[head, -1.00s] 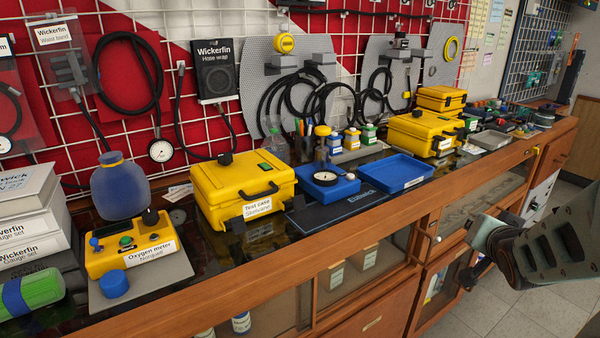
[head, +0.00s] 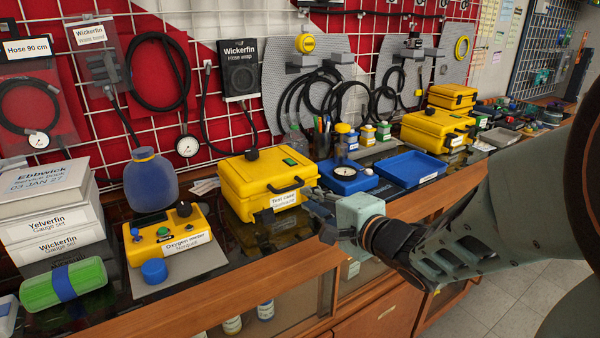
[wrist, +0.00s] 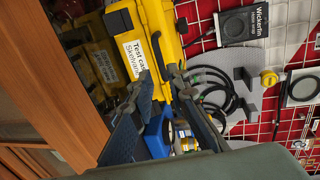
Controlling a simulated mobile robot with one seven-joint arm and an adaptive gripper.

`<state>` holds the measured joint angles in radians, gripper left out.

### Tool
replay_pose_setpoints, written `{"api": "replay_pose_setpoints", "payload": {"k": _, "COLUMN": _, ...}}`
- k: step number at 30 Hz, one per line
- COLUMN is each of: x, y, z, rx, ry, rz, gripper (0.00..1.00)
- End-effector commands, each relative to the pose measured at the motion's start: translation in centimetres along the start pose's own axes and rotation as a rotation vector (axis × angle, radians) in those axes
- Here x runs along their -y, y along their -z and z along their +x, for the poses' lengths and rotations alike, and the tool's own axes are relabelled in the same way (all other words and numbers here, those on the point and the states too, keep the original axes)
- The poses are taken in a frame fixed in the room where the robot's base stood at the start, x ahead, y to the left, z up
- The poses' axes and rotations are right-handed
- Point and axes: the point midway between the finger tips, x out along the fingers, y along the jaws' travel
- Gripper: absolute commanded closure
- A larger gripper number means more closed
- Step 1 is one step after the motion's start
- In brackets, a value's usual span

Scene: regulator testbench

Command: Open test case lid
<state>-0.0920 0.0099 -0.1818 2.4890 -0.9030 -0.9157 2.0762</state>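The yellow test case (head: 240,187) stands on the dark bench top with its lid closed. A dark handle, a white label and dark latches are on its front, and a green patch is on its lid. My gripper (head: 314,203) is at the case's front right corner, and I cannot tell whether it touches the case. In the wrist view the case (wrist: 158,30) appears turned sideways, beyond the fingertips. The two fingers (wrist: 162,82) stand apart with nothing held between them.
An oxygen meter (head: 165,237) on a grey plate stands left of the case. A blue tray (head: 412,168) and a blue block with a gauge (head: 347,181) are to its right. Another yellow case (head: 432,131) is farther along. A hose wrap package (head: 240,70) hangs behind.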

Motion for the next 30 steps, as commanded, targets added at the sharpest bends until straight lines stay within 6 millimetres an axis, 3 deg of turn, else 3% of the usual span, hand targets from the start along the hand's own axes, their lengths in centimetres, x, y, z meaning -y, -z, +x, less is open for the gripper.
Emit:
{"api": "replay_pose_setpoints", "payload": {"k": 9, "x": -0.3, "y": 0.0, "z": 6.1, "rx": 0.001, "ry": 0.000, "rz": -0.003, "gripper": 0.85}}
{"api": "replay_pose_setpoints", "payload": {"k": 15, "x": -0.2, "y": 0.1, "z": 8.7, "rx": -0.001, "ry": -0.001, "rz": -0.002, "gripper": 0.85}}
{"api": "replay_pose_setpoints", "payload": {"k": 27, "x": -0.1, "y": 0.1, "z": 9.4, "rx": -0.003, "ry": -0.001, "rz": -0.002, "gripper": 0.85}}
{"api": "replay_pose_setpoints", "payload": {"k": 30, "x": -0.1, "y": 0.1, "z": 9.4, "rx": -0.003, "ry": -0.001, "rz": -0.002, "gripper": 0.95}}
